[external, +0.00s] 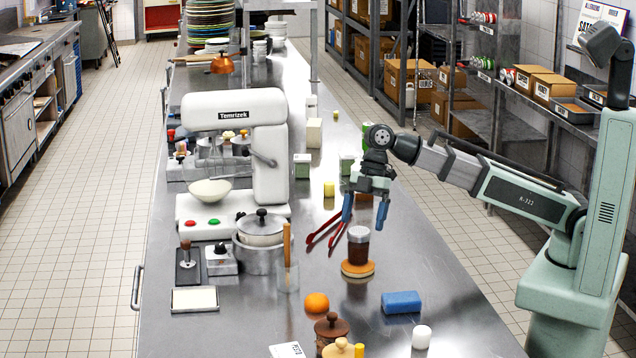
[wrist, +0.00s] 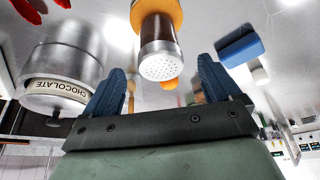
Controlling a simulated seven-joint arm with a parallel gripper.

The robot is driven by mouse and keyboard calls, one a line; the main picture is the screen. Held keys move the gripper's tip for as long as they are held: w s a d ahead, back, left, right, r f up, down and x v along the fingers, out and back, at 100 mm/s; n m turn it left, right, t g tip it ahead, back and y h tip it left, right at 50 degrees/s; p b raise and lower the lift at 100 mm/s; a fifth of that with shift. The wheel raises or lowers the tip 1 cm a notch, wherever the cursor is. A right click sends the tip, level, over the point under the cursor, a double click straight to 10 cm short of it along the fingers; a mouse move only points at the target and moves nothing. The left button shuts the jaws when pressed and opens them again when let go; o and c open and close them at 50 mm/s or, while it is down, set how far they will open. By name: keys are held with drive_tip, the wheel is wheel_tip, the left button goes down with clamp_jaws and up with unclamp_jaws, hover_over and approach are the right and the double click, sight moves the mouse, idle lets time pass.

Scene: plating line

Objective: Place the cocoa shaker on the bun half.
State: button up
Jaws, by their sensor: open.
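The cocoa shaker (external: 358,246), a brown cylinder with a silver perforated lid, stands upright on the round orange-tan bun half (external: 358,270) on the steel counter. In the wrist view the lid of the shaker (wrist: 159,66) faces me, with the bun half (wrist: 172,10) behind its far end. My gripper (external: 364,212) is open and empty, its blue fingers pointing down just above the shaker. In the wrist view the fingers (wrist: 161,72) are spread on either side of the lid, apart from it.
Red tongs (external: 326,230) lie just left of my gripper. A lidded pot (external: 262,240) and a white mixer (external: 270,150) stand further left. A blue sponge (external: 401,302), an orange (external: 316,303) and a brown wooden-lidded jar (external: 331,330) are at the front.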

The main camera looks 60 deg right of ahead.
drive_tip(key=shift+v, duration=2.15)
